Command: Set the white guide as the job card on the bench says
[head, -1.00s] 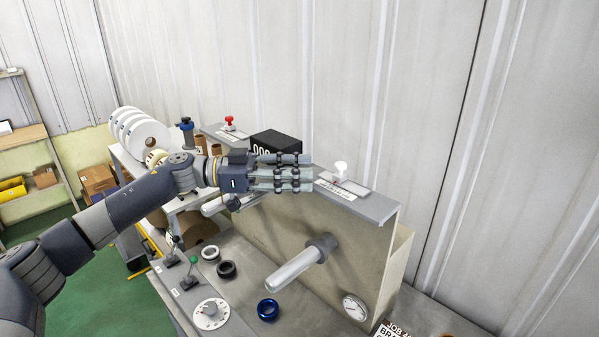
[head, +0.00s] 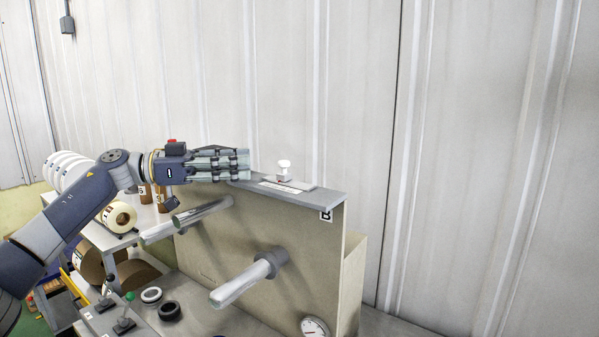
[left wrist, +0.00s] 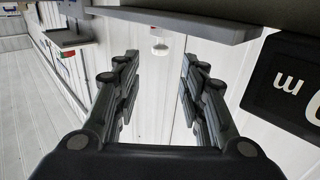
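The white guide (head: 284,165) has a white knob on a small base. It stands on the machine's top ledge (head: 325,196), behind a pale marked strip (head: 281,187) too small to read. My left gripper (head: 247,163) reaches in from the left, its fingers pointing right, with the tips a little left of the guide. In the left wrist view, its fingers (left wrist: 160,68) are spread apart with nothing between them. The white knob (left wrist: 160,47) shows beyond the fingertips, near the middle of the gap. The job card is out of view now. My right gripper is not in view.
A black box with white characters (left wrist: 288,82) is close at the right in the left wrist view. Two metal rollers (head: 243,280) stick out from the machine's front. Rings (head: 169,311) and a dial gauge (head: 314,328) sit lower down. The wall stands behind.

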